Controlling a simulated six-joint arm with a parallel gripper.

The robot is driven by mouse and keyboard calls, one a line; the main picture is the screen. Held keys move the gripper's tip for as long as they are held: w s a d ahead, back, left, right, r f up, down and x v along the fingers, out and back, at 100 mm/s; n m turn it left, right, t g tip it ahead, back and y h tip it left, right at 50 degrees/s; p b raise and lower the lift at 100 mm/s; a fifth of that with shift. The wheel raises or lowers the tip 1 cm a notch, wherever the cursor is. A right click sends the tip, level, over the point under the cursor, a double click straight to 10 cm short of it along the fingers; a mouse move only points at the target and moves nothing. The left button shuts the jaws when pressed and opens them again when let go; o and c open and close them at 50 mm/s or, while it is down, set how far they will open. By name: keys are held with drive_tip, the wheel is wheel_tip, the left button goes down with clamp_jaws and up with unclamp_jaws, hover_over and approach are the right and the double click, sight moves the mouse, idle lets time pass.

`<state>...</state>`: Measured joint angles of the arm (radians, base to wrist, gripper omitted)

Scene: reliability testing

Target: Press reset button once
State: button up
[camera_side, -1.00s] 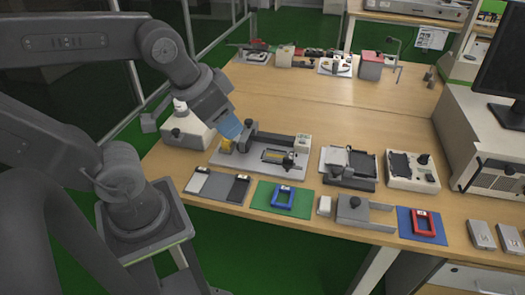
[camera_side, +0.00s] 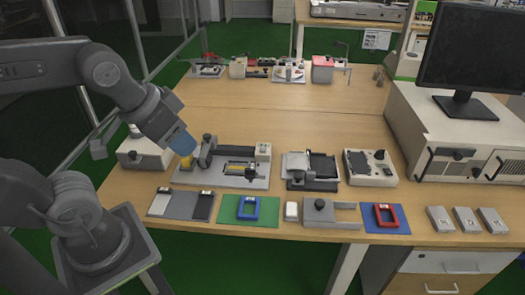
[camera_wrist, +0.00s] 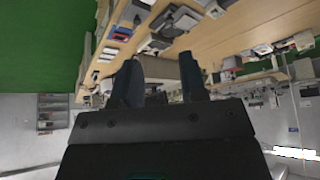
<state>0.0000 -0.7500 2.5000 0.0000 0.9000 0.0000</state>
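My gripper (camera_side: 183,146) is at the left of the table in the side view. Its bluish end is just above a yellow part (camera_side: 188,161) on a grey test fixture (camera_side: 232,182); I cannot tell whether they touch. In the wrist view, the two dark fingers of my gripper (camera_wrist: 160,75) stand apart with nothing seen between them. A small white box with dark marks (camera_side: 263,152) is at the fixture's right end. A control box with a black knob (camera_side: 370,168) stands further right. No reset button can be made out for sure; labels are too small to read.
A white box with a black knob (camera_side: 146,155) is left of my gripper. Trays, a green mat (camera_side: 231,208) and a blue mat (camera_side: 373,221) line the front edge. A monitor (camera_side: 472,50) stands on equipment at right. The table middle is clear.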

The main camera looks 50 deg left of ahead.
clamp_jaws()
idle(1.5)
